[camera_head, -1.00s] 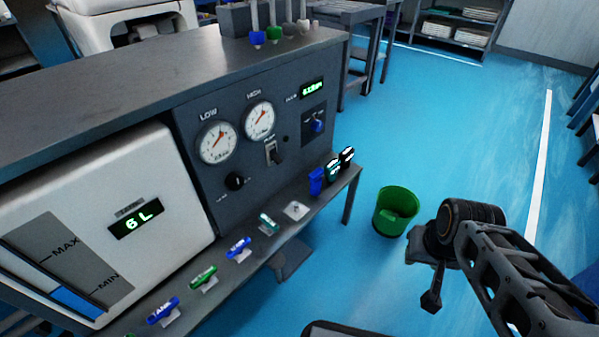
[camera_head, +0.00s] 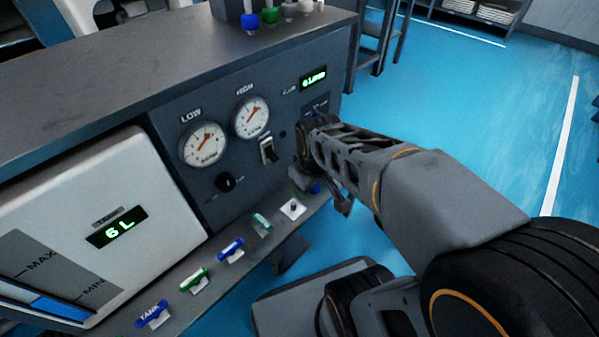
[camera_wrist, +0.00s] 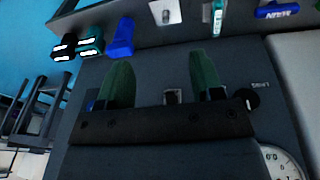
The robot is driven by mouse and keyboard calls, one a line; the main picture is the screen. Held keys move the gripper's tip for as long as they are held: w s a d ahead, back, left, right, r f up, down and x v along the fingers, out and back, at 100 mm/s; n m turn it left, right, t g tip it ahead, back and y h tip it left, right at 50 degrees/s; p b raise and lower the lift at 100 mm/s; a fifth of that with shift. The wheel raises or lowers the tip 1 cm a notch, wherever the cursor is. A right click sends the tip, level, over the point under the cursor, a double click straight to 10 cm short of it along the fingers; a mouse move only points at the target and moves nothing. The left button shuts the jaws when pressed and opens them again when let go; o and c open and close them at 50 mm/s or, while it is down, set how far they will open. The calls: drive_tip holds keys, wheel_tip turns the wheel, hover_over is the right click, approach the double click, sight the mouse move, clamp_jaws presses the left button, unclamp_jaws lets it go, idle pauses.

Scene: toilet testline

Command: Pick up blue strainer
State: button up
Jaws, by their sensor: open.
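A blue block-shaped part (camera_wrist: 122,38), which I take to be the blue strainer, stands on the narrow shelf at the panel's foot. It shows beyond my left finger in the wrist view. In the head view only a bit of blue (camera_head: 314,189) shows behind my arm. My gripper (camera_wrist: 162,78) is open and empty, its two green fingers spread in front of the dark panel. The blue part is apart from the fingers, past the left fingertip.
Beside the blue part are a teal part (camera_wrist: 91,43) and a black part (camera_wrist: 63,47). Labelled valves, including a blue one (camera_head: 230,249) and a green one (camera_head: 194,279), line the shelf. Gauges (camera_head: 203,146) are on the panel. Open blue floor (camera_head: 450,120) lies right.

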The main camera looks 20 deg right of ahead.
drive_tip(key=w+d+r+n+g+h+p, duration=0.1)
drive_tip(key=w+d+n+p, duration=0.2)
drive_tip(key=w+n, duration=0.45)
drive_tip(key=w+d+n+g+p, duration=0.1)
drive_tip(key=w+d+n+p, duration=0.25)
drive_tip(key=n, duration=0.65)
drive_tip(key=shift+n, duration=0.75)
drive_tip(key=f+b, duration=0.1)
drive_tip(key=f, duration=0.1)
drive_tip(key=w+f+b, duration=0.1)
drive_tip(key=f, duration=0.5)
drive_tip(key=shift+w+d+f+b, duration=0.15)
drive_tip(key=shift+w+d+b, duration=0.1)
drive_tip(key=shift+d+b, duration=0.15)
drive_tip(key=shift+w+d+f+b, duration=0.15)
drive_tip(key=shift+f+b, duration=0.7)
drive_tip(key=shift+f, duration=0.65)
drive_tip(key=shift+w+f+b, duration=0.15)
drive_tip(key=shift+f+b, duration=0.7)
drive_tip(key=shift+f, duration=0.6)
drive_tip(key=shift+r, duration=0.1)
drive_tip(key=c, duration=0.8)
